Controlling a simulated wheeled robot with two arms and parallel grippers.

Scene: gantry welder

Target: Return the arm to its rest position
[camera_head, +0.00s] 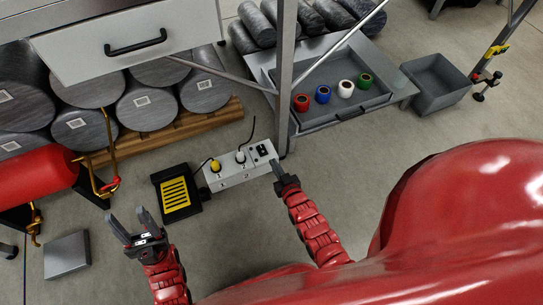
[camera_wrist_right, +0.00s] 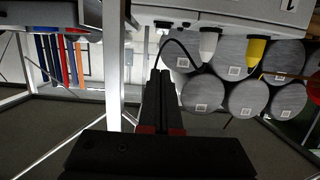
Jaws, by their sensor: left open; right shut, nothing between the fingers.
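My left gripper (camera_head: 127,213) is open and empty at the lower left, above the floor. My right gripper (camera_head: 275,165) is shut with nothing in it. Its tip is close to the right end of a white socket box (camera_head: 231,178) marked 1 and 2, near a switch; I cannot tell whether it touches. In the right wrist view the shut fingers (camera_wrist_right: 160,75) point toward the white box (camera_wrist_right: 230,12), with a yellow plug (camera_wrist_right: 257,50) and a white plug (camera_wrist_right: 208,42).
A black pedal with a yellow grille (camera_head: 176,194) lies left of the box. A table leg (camera_head: 287,80) stands just beyond my right gripper. A red cylinder (camera_head: 38,177) and grey rolls are at left. A tray with coloured spools (camera_head: 345,115) and a grey bin (camera_head: 436,82) are at back right.

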